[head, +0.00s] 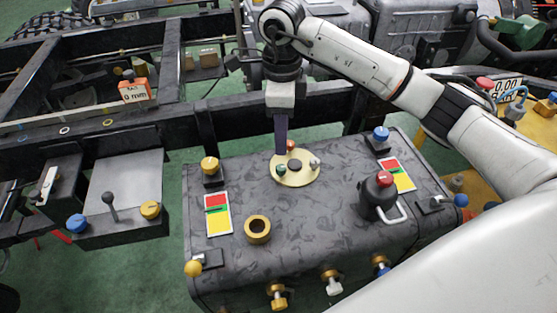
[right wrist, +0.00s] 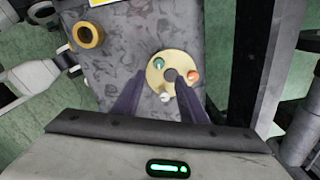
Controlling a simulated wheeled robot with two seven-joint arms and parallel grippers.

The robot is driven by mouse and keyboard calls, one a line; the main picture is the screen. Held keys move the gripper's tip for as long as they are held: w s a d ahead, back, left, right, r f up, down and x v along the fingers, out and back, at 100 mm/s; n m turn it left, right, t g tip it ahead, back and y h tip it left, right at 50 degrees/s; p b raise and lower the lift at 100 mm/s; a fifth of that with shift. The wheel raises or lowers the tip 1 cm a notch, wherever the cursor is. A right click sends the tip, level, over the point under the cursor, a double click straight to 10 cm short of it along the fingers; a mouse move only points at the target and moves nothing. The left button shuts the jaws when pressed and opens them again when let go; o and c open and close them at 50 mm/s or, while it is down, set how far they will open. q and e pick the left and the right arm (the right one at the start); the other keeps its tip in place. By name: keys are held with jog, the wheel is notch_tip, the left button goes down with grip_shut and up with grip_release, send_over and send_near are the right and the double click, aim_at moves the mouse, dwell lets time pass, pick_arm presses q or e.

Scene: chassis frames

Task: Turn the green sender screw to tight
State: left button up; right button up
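The green sender screw (head: 281,169) sits on a round cream plate (head: 299,179) on top of the dark tank. A red screw (head: 291,146) and a white screw (head: 315,162) share the plate around a dark centre. In the right wrist view the green screw (right wrist: 159,64) is near the upper left of the plate. My right gripper (head: 281,152) points down above the plate, its fingers close to the green and red screws in the head view. In the wrist view its two fingers (right wrist: 163,79) are apart with nothing held between them. My left gripper is not in view.
The tank top (head: 300,225) also carries a brass filler ring (head: 257,230), a red-topped cylinder with a handle (head: 379,195), a yellow knob (head: 210,164) and a blue knob (head: 381,133). A dark frame rail (head: 225,118) runs behind it. Coloured valves line its front.

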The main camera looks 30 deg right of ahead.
aim_at(281, 167)
notch_tip(281, 167, down, 9)
jog(key=shift+a+f+b, duration=0.1)
jog(key=shift+f+b, duration=0.1)
jog(key=shift+b, duration=0.25)
jog(key=shift+c, duration=0.3)
grip_shut()
